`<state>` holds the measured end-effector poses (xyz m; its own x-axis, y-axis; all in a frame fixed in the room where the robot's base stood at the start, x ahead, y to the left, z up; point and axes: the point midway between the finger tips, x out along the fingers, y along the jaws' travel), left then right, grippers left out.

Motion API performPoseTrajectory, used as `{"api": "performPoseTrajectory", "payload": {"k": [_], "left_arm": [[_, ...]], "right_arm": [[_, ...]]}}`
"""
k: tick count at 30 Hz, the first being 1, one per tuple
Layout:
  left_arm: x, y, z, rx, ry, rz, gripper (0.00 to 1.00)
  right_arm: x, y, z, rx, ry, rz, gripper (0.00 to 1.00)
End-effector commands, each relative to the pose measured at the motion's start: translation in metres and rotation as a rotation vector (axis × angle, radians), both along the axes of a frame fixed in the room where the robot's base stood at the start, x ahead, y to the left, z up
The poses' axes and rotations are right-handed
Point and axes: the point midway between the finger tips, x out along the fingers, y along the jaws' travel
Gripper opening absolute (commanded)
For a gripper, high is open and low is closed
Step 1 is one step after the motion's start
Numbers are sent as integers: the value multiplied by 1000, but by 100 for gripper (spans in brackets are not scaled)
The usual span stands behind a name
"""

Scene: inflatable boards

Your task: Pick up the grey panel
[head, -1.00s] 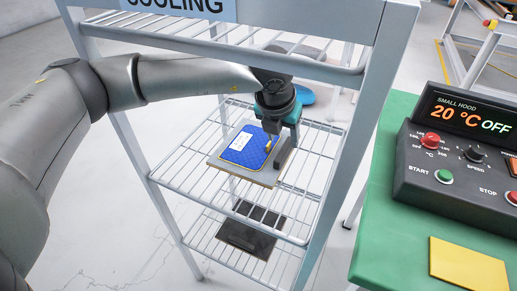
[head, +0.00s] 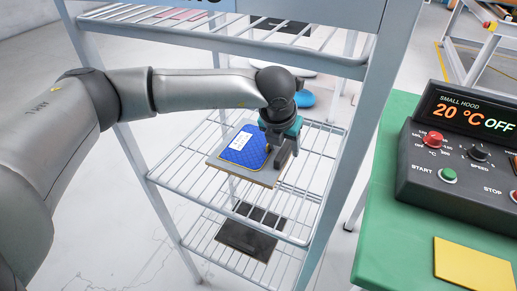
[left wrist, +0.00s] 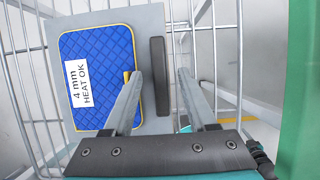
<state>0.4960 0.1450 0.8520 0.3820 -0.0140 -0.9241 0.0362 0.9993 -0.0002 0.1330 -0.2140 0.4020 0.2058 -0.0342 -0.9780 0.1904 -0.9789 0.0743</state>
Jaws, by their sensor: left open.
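The grey panel (head: 267,179) lies flat on the middle wire shelf of the rack. A blue quilted pad (head: 243,147) with yellow edging and a white label lies on it. In the left wrist view the panel (left wrist: 149,20) carries a dark grey bar (left wrist: 159,80) along its right side. My left gripper (head: 276,160) is open over the panel's right part. In the left wrist view its fingers (left wrist: 160,73) appear on either side of the bar; whether they touch it I cannot tell. The left finger overlaps the pad's edge and a small yellow tab. My right gripper is not in view.
The rack's white posts and wire shelves (head: 190,165) surround the arm, with an upper shelf above. A dark tray (head: 250,232) lies on the lower shelf. At right, a green table (head: 395,235) holds a control box (head: 455,185) and a yellow sheet (head: 472,263).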

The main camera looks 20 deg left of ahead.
Motion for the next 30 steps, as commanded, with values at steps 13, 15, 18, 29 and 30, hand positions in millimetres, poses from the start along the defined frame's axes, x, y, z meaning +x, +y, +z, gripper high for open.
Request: {"api": "performPoseTrajectory", "payload": {"k": [13, 15, 18, 29, 30], "left_arm": [[0, 0, -3, 0, -1, 0, 57], [0, 0, -3, 0, -1, 0, 57], [0, 0, -3, 0, 0, 0, 57], [0, 0, -3, 0, 0, 0, 18], [0, 0, -3, 0, 0, 0, 14]], "right_arm": [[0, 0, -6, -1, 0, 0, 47], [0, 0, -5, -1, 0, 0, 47], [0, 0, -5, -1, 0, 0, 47], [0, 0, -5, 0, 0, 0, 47], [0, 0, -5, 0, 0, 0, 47]]}}
